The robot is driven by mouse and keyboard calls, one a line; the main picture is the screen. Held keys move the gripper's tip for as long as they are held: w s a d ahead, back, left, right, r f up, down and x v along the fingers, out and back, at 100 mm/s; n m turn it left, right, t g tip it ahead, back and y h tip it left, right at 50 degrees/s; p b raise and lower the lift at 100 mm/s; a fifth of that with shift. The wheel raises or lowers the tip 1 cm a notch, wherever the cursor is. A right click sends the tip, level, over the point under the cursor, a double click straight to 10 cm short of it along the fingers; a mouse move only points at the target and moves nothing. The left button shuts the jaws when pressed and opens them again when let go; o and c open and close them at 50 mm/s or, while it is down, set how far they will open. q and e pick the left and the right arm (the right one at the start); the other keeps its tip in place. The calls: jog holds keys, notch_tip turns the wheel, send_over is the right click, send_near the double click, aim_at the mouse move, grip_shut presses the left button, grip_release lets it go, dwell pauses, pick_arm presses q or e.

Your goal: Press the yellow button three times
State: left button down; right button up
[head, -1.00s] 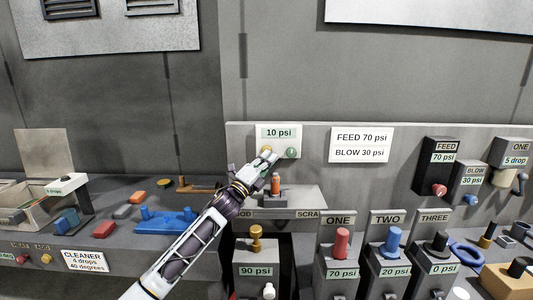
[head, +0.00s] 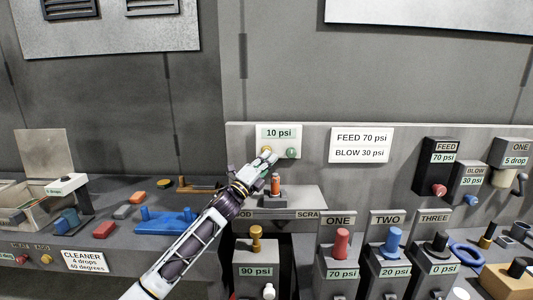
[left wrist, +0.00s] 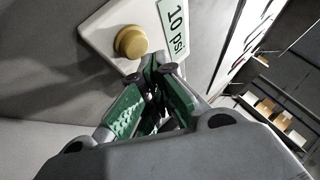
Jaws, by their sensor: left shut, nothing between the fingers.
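The yellow button (left wrist: 130,42) is a round, gold-yellow knob on a white panel that reads 10 psi, beside the label. In the head view only a bit of the yellow button (head: 267,149) shows above my left gripper (head: 264,158). My right gripper is not in view.
A small orange-red cylinder (head: 276,185) stands on a ledge just below my left gripper. A yellow-handled unit reading 90 psi (head: 256,271) is lower down. Another small yellow knob (head: 46,258) is on the far left panel. A sign (head: 362,145) reads FEED 70 psi, BLOW 30 psi.

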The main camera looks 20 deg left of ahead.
pick_arm(q)
jog(key=shift+w+a, duration=0.25)
jog(key=shift+w, duration=0.6)
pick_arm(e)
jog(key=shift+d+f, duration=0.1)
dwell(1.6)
pick_arm(q)
jog(key=shift+s, duration=0.2)
jog(key=shift+s+d, duration=0.25)
jog(key=shift+s, duration=0.4)
dwell(0.4)
jog(key=shift+s+d, duration=0.25)
jog(key=shift+s, duration=0.55)
jog(key=shift+s+d, duration=0.2)
jog(key=shift+s, duration=0.6)
jog(key=shift+s+d, duration=0.25)
jog(key=shift+s, duration=0.55)
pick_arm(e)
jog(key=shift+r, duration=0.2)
